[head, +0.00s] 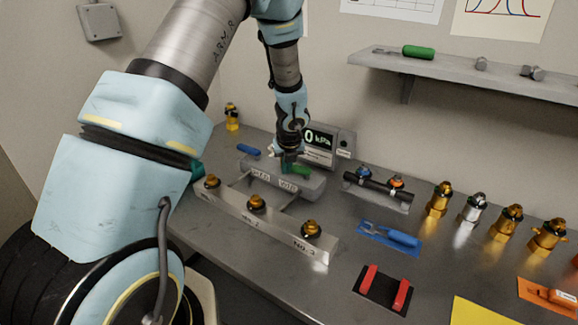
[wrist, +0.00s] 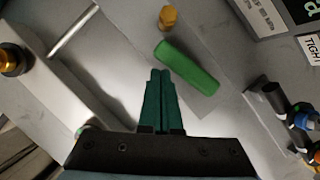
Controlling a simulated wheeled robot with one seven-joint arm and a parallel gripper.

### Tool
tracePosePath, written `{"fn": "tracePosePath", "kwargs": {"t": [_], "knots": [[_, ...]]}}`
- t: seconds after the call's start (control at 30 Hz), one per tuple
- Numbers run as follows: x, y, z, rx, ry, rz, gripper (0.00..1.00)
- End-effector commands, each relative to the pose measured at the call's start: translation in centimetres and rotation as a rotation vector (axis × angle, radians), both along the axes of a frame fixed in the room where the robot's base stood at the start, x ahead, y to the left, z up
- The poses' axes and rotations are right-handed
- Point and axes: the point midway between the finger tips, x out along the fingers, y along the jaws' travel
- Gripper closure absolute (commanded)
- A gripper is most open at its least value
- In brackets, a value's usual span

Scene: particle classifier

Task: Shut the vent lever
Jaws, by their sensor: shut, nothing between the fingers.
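A green lever handle (head: 303,172), which I take to be the vent lever, sits at the right end of a grey labelled block (head: 262,181). In the wrist view the green lever (wrist: 187,66) lies diagonally, from upper left to lower right, just ahead of my fingertips. My gripper (head: 287,166) is low over the block, beside the lever on its left in the head view. In the wrist view my gripper (wrist: 160,74) has its two dark green fingers together, with nothing between them. I cannot tell whether the fingertips touch the lever.
A blue handle (head: 248,150) is at the block's left. A metal manifold bar (head: 275,227) with brass fittings runs in front. A kPa display (head: 328,141) stands behind, and a dark pipe piece (head: 377,186) is to the right. Several fittings line the table's right side.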

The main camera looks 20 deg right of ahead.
Motion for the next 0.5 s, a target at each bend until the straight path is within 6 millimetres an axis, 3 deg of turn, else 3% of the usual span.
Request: {"fn": "tracePosePath", "kwargs": {"t": [0.5], "knots": [[1.3,-0.3,0.1,0.0,-0.001,0.0,1.0]]}}
